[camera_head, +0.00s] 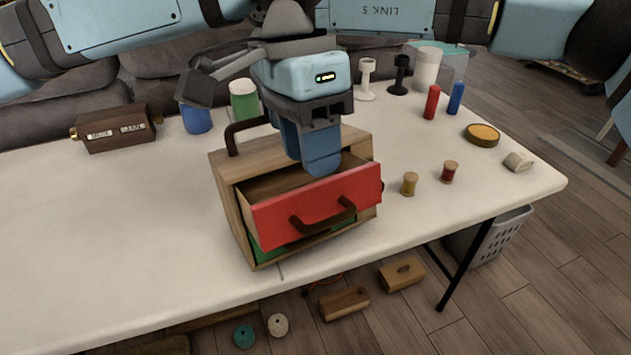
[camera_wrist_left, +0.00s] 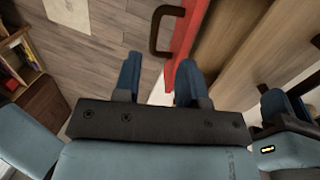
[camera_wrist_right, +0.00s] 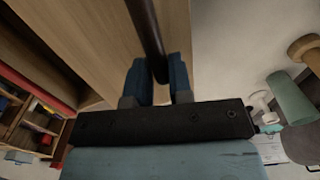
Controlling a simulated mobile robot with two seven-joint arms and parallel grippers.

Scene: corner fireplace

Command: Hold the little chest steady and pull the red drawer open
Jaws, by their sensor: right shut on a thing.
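The little wooden chest (camera_head: 240,215) stands on the white table with its red drawer (camera_head: 280,215) pulled well out. The red drawer's dark handle (camera_head: 325,218) is on its front. A green drawer (camera_head: 262,250) shows below. My left gripper (camera_head: 312,165) is above the red drawer's opening. In the left wrist view its fingers (camera_wrist_left: 158,62) are apart, near the red front (camera_wrist_left: 190,35), clear of the handle (camera_wrist_left: 160,30). My right gripper (camera_wrist_right: 158,75) is shut on the chest's dark top handle (camera_wrist_right: 145,30). In the head view it is largely hidden behind the left gripper.
A brown box with labels (camera_head: 115,130) stands at the left, with blue (camera_head: 197,117) and green (camera_head: 244,100) cups behind the chest. Thread spools (camera_head: 409,184), a red cylinder (camera_head: 432,102) and a round tin (camera_head: 482,135) stand on the right. The table's left front is clear.

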